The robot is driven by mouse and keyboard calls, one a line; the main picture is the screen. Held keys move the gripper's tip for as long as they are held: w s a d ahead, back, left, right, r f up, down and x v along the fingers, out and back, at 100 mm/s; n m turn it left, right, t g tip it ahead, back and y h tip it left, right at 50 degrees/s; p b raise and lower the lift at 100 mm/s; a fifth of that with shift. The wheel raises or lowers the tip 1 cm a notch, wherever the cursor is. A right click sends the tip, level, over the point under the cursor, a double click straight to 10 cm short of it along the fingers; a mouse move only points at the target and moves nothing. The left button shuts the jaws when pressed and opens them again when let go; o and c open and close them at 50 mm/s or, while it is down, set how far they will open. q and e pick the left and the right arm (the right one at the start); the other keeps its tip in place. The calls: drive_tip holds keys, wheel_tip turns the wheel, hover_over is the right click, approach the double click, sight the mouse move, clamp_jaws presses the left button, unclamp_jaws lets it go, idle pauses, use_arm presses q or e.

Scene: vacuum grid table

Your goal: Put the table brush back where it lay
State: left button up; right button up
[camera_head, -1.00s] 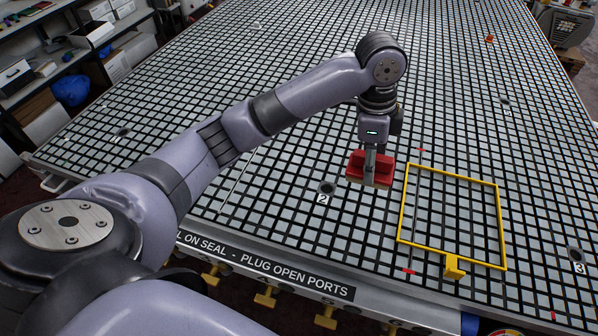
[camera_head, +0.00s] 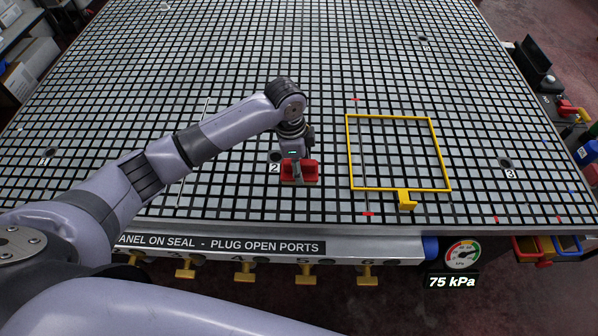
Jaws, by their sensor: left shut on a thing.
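The gripper points down and hides part of the brush's middle. The brush is at or just above the grid table (camera_head: 240,205), right of the port marked 2 and left of the yellow frame. I cannot tell whether it touches the surface. My right gripper is not in view.
The yellow frame (camera_head: 398,189) lies flat on the grid. A thin rod (camera_head: 193,150) lies left of the brush. A gauge (camera_head: 462,256) and several yellow valve handles (camera_head: 243,272) sit along the front edge.

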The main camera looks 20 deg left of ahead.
use_arm(q)
wheel_tip(320, 180, down, 4)
drive_tip(key=shift+f+p, duration=0.1)
drive_tip(key=shift+p, duration=0.25)
drive_tip(key=shift+f, duration=0.55)
drive_tip(key=shift+f, duration=0.1)
drive_tip(key=o, duration=1)
